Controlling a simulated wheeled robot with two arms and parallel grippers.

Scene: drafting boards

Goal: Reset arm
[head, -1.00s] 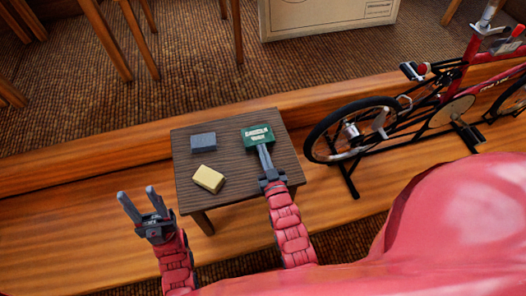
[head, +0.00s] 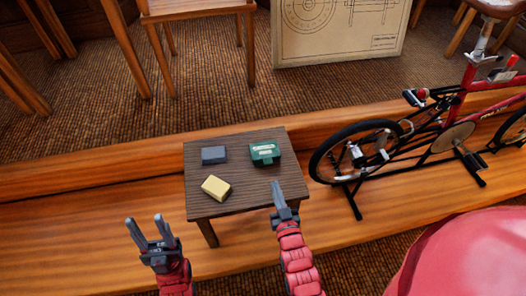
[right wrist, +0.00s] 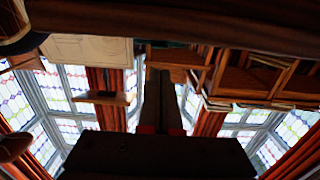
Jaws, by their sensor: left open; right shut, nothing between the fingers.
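My left gripper (head: 152,234) is open and empty in the head view, left of the small dark wooden table and apart from it. My right gripper (head: 277,190) is shut with nothing between its fingers, near the table's right front corner and short of the green box. In the right wrist view my right gripper's fingers (right wrist: 160,100) are dark and close together. The green box (head: 265,152) with pale lettering sits at the table's right side. A grey-blue block (head: 214,155) and a yellow block (head: 216,188) lie to its left. No gripper touches them.
The small table (head: 240,195) stands on a wooden step. A red bicycle (head: 430,135) on a stand is close on its right. A chair (head: 195,10) and a drawing board (head: 340,28) stand behind. The step left of the table is clear. Windows (right wrist: 75,85) show in the right wrist view.

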